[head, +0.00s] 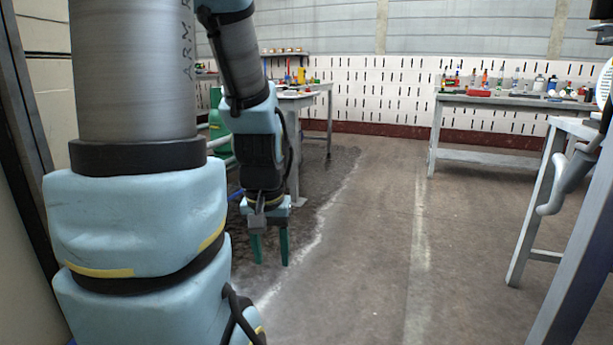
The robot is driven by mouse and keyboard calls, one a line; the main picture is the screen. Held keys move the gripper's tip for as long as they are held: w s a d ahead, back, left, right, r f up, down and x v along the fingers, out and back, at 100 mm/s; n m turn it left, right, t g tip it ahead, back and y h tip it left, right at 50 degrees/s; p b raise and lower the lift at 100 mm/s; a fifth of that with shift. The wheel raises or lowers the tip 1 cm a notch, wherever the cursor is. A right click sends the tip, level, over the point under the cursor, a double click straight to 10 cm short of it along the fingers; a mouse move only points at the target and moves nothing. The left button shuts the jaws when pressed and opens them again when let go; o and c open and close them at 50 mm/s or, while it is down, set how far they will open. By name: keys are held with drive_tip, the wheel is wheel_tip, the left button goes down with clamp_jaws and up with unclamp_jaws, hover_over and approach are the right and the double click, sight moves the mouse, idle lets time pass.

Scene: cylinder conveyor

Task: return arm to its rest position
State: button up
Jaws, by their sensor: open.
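My gripper (270,249) hangs from my arm left of the picture's middle, with its two green fingers pointing down and apart. It is open, and nothing shows between the fingers. It is in the air above the floor, clear of the benches. My arm's large light-blue and grey links fill the left side and hide what is behind them.
A workbench (500,101) with tools and bottles stands at the back right. Another bench (298,98) stands behind my arm. A grey table frame (535,205) is close at the right. The middle floor (390,230) is clear, with a dark patch at left.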

wheel_tip(320, 180, up, 34)
drive_tip(key=p, duration=3.3)
drive_tip(key=shift+r, duration=0.25)
